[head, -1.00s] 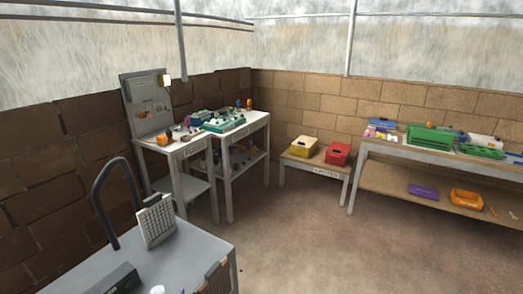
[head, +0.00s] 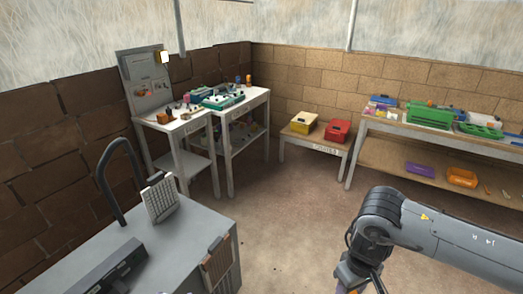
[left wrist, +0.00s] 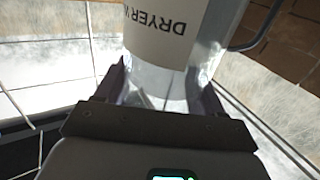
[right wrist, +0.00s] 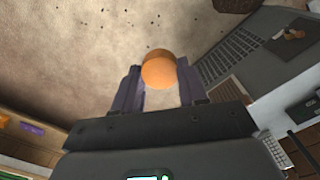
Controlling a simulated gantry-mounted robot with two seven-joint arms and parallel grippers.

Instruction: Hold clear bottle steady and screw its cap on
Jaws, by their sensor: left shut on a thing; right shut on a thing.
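The clear bottle (left wrist: 150,74) with a cream label reading "DRYER" fills the top of the left wrist view. My left gripper (left wrist: 165,92) is shut around its transparent part. The bottle's mouth is not visible. My right gripper (right wrist: 160,84) is shut on a round orange piece (right wrist: 158,72), which looks like the cap, held between its fingertips with bare floor behind it. Bottle and orange piece do not appear together in any view.
A grey bench (head: 172,236) with a dark hoop and a white keypad stands at the lower left. White tables (head: 178,122) with small parts stand behind it. Yellow (head: 298,124) and red (head: 338,131) boxes sit on a low table. The middle floor is clear.

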